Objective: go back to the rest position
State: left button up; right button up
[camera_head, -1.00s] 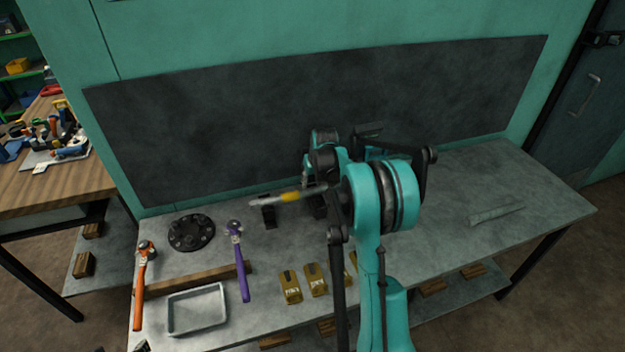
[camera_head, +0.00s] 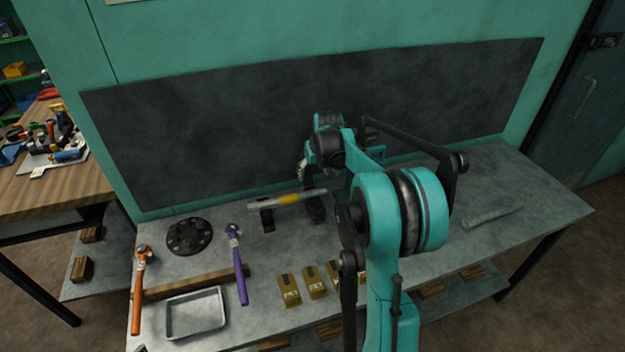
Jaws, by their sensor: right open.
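My right arm rises from the bottom right of the head view, with its big teal elbow in front of the workbench (camera_head: 530,190). Its forearm points away, toward the back wall. My right gripper (camera_head: 303,170) shows small behind the forearm, above the back of the bench, and is partly hidden. It is open, and I see nothing held in it. A grey rod with a yellow band (camera_head: 290,199) lies across black supports (camera_head: 267,218) just below and in front of the gripper. My left gripper is not in view.
On the bench's left are a black flange (camera_head: 190,236), an orange-handled tool (camera_head: 138,295), a purple-handled tool (camera_head: 239,268), a wooden bar (camera_head: 180,286) and a metal tray (camera_head: 196,314). Brass-coloured blocks (camera_head: 289,290) stand near the front edge. The right side is mostly clear around a grey piece (camera_head: 491,215).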

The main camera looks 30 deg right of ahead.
jog(key=s+a+r+n+t, duration=0.1)
jog(key=s+a+r, duration=0.3)
jog(key=s+a, duration=0.25)
jog(key=s+a+r, duration=0.4)
jog(key=s+a, duration=0.2)
jog(key=a, duration=0.2)
jog(key=s+a+f+t, duration=0.1)
jog(key=s+a+f, duration=0.2)
jog(key=s+a, duration=0.2)
jog(key=s+a+f+n+y, duration=0.1)
jog(key=s+a+f, duration=0.2)
jog(key=s, duration=0.7)
jog(key=shift+s+a+n+t, duration=0.3)
jog(key=shift+s+a+t, duration=0.1)
jog(key=shift+a, duration=0.8)
jog(key=shift+s+a+f, duration=0.1)
jog(key=shift+s+f, duration=0.05)
jog(key=shift+c, duration=0.6)
